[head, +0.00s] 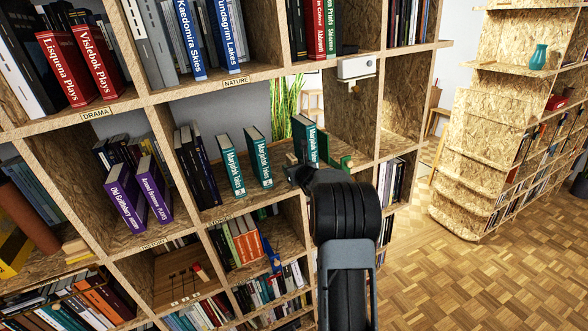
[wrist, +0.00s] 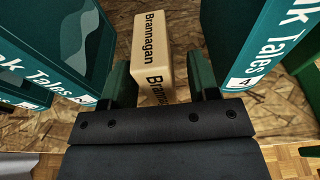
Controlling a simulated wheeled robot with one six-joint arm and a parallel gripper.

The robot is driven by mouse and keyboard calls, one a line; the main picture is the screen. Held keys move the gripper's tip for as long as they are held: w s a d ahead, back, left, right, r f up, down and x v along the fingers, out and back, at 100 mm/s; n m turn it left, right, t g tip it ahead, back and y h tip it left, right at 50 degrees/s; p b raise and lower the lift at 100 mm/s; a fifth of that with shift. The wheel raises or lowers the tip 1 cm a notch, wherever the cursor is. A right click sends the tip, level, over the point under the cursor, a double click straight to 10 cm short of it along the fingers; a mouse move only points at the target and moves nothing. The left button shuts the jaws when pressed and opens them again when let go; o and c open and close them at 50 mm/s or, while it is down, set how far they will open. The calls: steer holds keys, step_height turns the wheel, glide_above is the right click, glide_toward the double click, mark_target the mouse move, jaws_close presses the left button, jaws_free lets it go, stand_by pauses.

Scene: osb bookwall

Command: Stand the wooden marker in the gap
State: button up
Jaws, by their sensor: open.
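The wooden marker (wrist: 152,58) is a pale block lettered "Brannagan". In the wrist view it is in the gap between a teal book on the left (wrist: 45,45) and a teal "Tales" book numbered 4 on the right (wrist: 262,40). My gripper (wrist: 161,84) is open, with one finger on each side of the marker and a small space showing beside each. The marker looks upright, but its base contact is hard to see. In the head view my gripper (head: 299,168) is at the teal book row, and my arm hides part of the shelf.
Two more teal books stand to the left, one (head: 231,166) and another (head: 258,157). Dark books (head: 196,165) lean farther left. The bay right of my gripper (head: 350,110) is largely empty.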

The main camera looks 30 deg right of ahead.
steer(key=b+v, duration=0.2)
steer(key=v, duration=1.1)
steer(key=shift+s+b, duration=0.4)
steer(key=shift+a+r, duration=0.1)
steer(key=s+a+f+n+g+y, duration=0.3)
steer(key=s+a+f+n+g, duration=0.15)
steer(key=a+n, duration=0.45)
steer(key=s+a+f+n+g+y, duration=0.4)
steer(key=a+n, duration=0.3)
steer(key=n, duration=0.4)
steer(key=s+a+f+n+g+h, duration=0.1)
steer(key=s+a+n+g+h, duration=0.2)
steer(key=s+a+n, duration=0.7)
steer(key=shift+s+a+f+n+h, duration=0.25)
steer(key=shift+s+n+h, duration=0.55)
steer(key=shift+s+n, duration=1.7)
